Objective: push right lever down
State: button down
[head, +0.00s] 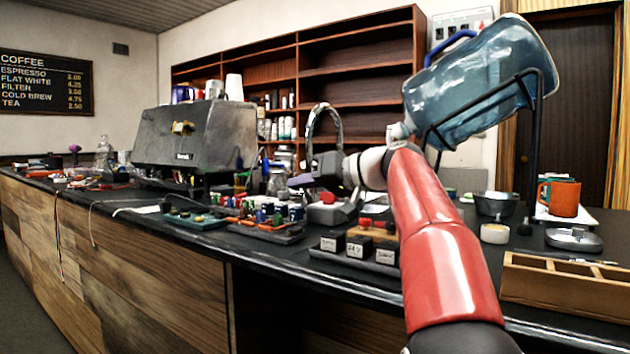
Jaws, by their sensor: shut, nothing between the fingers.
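My gripper (301,181) is at the end of my red arm, above the middle of the counter and pointing left. Its fingers look shut and hold nothing that I can see. A grey device with a red top (328,199) stands just below it. To its right, a row of black blocks with white labels (358,247) sits on the counter, with red knobs (366,222) behind them. I cannot make out which part is the right lever. My forearm may hide part of this area.
A steel brewer (195,135) stands at the back left. Trays of small coloured parts (265,225) lie in front of my gripper. A tilted water bottle (480,75) in a black stand, an orange mug (563,197) and a wooden box (560,285) are on the right.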

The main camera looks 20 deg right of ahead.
jog(key=w+a+f, duration=0.1)
jog(key=w+a+f+b, duration=0.1)
jog(key=a+f, duration=0.1)
jog(key=shift+a, duration=0.2)
jog(key=shift+s+a+f, duration=0.2)
jog(key=shift+a+f, duration=0.1)
jog(key=shift+f, duration=0.35)
jog(key=b, duration=0.1)
jog(key=f+n+b, duration=0.1)
jog(key=shift+s+a+b, duration=0.15)
jog(key=shift+a+b, duration=0.1)
jog(key=shift+b, duration=0.15)
jog(key=shift+s+a+f+b, duration=0.2)
jog(key=shift+a+f+b, duration=0.1)
jog(key=shift+b, duration=0.35)
jog(key=shift+r, duration=0.15)
